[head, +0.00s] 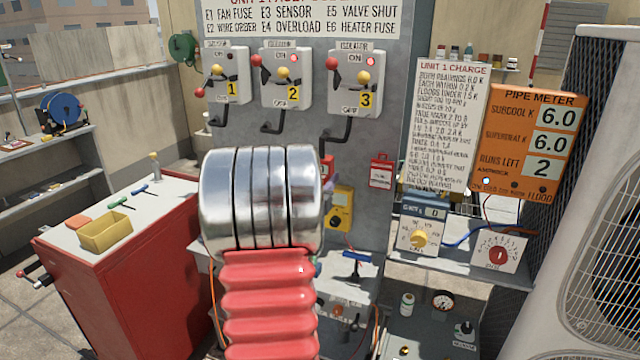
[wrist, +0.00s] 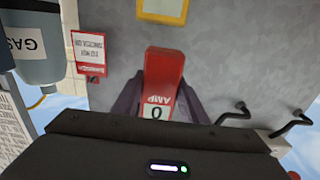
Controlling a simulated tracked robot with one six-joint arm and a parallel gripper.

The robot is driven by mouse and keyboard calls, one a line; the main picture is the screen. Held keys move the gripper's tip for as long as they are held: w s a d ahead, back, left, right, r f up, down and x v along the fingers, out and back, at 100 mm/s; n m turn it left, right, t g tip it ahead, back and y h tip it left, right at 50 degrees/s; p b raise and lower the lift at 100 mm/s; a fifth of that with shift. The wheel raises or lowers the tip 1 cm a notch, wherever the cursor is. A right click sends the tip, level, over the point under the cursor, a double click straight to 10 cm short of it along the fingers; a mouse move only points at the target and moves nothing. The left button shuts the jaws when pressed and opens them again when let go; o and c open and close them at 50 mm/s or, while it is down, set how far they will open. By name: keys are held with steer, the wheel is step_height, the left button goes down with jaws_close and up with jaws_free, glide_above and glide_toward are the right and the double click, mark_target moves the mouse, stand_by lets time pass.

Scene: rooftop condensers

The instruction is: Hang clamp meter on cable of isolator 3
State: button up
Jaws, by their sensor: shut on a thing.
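Isolator 3 (head: 361,84) is a white box with a red-and-yellow lever on the grey panel, right of isolators 1 (head: 226,76) and 2 (head: 286,80). Its black bent cable (head: 341,130) hangs below it. In the wrist view, which looks upside down, two black bent cables show at right; the nearer one (wrist: 234,115) seems to be isolator 3's. The red clamp meter (wrist: 165,72), marked AMP with a 0 display, sits between the purple fingers of my gripper (wrist: 158,95), shut on it. In the head view my arm mostly hides gripper and meter. The meter appears apart from the cables.
A red tag (head: 382,171) and a yellow device (head: 341,208) are on the panel near my gripper. A shelf with dials (head: 497,253) stands at right. A red cabinet (head: 130,270) with a yellow bin (head: 106,232) stands at left.

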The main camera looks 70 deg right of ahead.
steer(key=d, duration=0.7)
steer(key=shift+s+d+f, duration=0.1)
steer(key=shift+s+d, duration=0.15)
steer(key=shift+s, duration=0.1)
steer(key=shift+f, duration=0.7)
steer(key=o, duration=1.4)
steer(key=shift+a, duration=0.1)
